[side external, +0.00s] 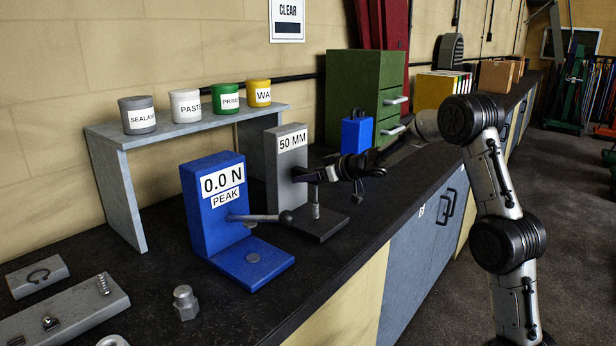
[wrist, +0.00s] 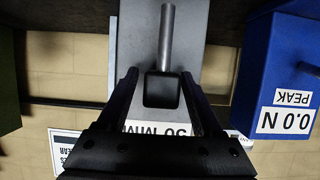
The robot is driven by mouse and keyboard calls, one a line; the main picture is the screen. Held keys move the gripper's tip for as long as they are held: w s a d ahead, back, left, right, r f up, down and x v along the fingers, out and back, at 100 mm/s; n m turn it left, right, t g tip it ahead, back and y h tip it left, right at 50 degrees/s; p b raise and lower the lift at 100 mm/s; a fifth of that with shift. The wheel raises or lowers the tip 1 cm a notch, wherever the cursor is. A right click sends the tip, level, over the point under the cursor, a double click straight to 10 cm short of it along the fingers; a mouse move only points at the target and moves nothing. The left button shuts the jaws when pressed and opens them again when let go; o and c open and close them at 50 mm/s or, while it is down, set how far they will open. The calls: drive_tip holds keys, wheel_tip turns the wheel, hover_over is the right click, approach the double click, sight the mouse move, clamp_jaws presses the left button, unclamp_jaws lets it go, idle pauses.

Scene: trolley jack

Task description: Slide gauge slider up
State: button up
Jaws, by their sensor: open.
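The grey gauge (side external: 287,158) stands upright on the bench with a "50 MM" label on its upper face. It fills the middle of the wrist view (wrist: 190,50), upside down there. Its slider, a dark square block (wrist: 162,90) with a grey rod (wrist: 166,35), shows in the wrist view. My gripper (side external: 312,174) is at the front of the gauge in the side view. In the wrist view its open fingers (wrist: 159,74) lie one on each side of the block, with gaps visible. In the side view my gripper largely hides the slider.
A blue force gauge (side external: 213,205) reading "0.0 N PEAK" stands close to the left, its lever pointing toward the grey gauge. A shelf (side external: 185,127) with several tins is behind. A small blue box (side external: 356,133) and green drawers (side external: 365,85) stand to the right.

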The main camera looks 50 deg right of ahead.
clamp_jaws()
idle(0.3)
idle(1.1)
